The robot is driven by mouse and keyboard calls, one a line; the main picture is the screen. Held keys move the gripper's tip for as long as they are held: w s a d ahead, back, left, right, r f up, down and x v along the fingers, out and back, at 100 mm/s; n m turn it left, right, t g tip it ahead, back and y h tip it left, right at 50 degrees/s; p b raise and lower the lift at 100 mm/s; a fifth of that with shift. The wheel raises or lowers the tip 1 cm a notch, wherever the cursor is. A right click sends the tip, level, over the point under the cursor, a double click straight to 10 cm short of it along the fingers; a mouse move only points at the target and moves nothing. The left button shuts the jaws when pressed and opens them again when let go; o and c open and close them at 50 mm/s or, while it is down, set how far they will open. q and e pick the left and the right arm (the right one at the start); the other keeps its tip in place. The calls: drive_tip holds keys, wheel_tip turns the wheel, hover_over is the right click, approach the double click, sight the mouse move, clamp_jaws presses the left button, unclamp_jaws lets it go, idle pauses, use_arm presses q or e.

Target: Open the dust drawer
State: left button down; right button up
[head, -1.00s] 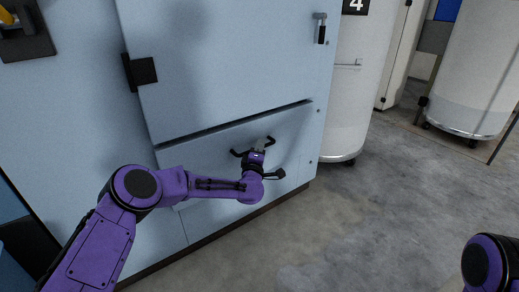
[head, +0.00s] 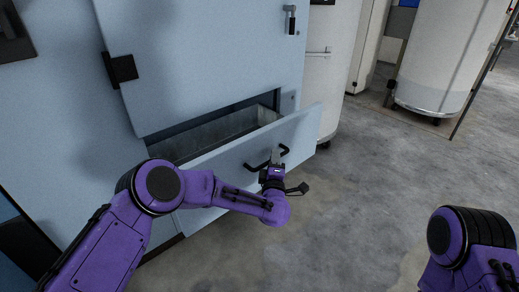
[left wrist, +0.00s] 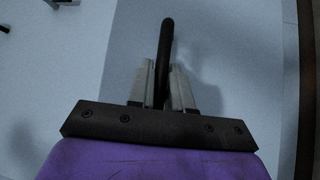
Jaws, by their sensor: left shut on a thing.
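The dust drawer (head: 228,157) is a pale blue front low on the machine. It stands pulled out, and its grey metal inside (head: 215,137) shows behind the front. A black bar handle (head: 257,165) is on the front. My left gripper (head: 275,158) is shut on this handle. In the left wrist view the two grey fingers of my left gripper (left wrist: 162,85) sit on either side of the black handle (left wrist: 166,45). My right arm shows at the lower right of the head view, but its gripper is out of view.
A large pale blue door (head: 200,60) with a black hinge (head: 120,68) is above the drawer. White cylindrical cans (head: 435,60) stand on the right. The grey concrete floor (head: 370,170) before the drawer is clear.

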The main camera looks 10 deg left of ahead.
use_arm(q)
drive_tip(key=s+d, duration=0.4)
drive_tip(key=d, duration=0.1)
drive_tip(key=shift+p, duration=0.45)
drive_tip(key=c, duration=1.1)
unclamp_jaws()
drive_tip(key=shift+c, duration=0.2)
drive_tip(key=shift+a, duration=0.1)
drive_tip(key=s+d+f+p, duration=0.1)
drive_tip(key=s+p, duration=0.2)
drive_tip(key=s, duration=0.7)
drive_tip(key=shift+s+f, duration=0.15)
drive_tip(key=shift+f, duration=0.15)
